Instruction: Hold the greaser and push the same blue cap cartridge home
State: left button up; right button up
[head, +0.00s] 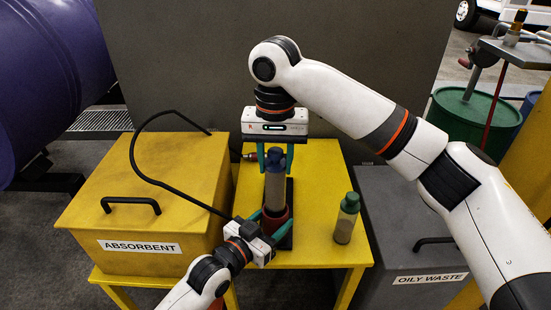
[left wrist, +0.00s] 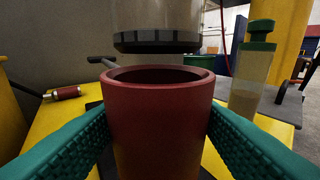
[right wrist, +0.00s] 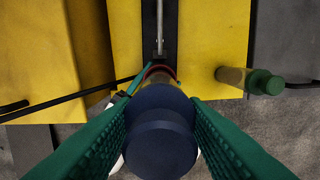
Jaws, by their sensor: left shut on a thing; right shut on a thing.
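The greaser's red barrel (head: 275,221) stands upright on a dark base on the yellow table. My left gripper (head: 267,222) is shut on it from the near side. In the left wrist view the barrel (left wrist: 160,120) sits between both teal fingers, its open mouth facing up. The blue cap cartridge (head: 275,186) is held upright above the barrel by my right gripper (head: 275,152), shut near its cap. In the left wrist view the cartridge's dark lower end (left wrist: 156,42) shows above the rim, apart from it. The blue cap (right wrist: 160,130) fills the right wrist view's middle.
A green-capped cartridge (head: 346,220) stands on the table (head: 315,170) to the right. A small red-handled fitting (left wrist: 64,92) lies at the back left. The yellow absorbent box (head: 150,190) is left, the grey oily waste box (head: 400,215) right. A black hose arches over the left box.

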aim_at(276, 151)
jog(key=shift+f, duration=4.25)
jog(key=o, duration=1.2)
jog(key=shift+o, duration=0.2)
notch_tip(276, 151, up, 12)
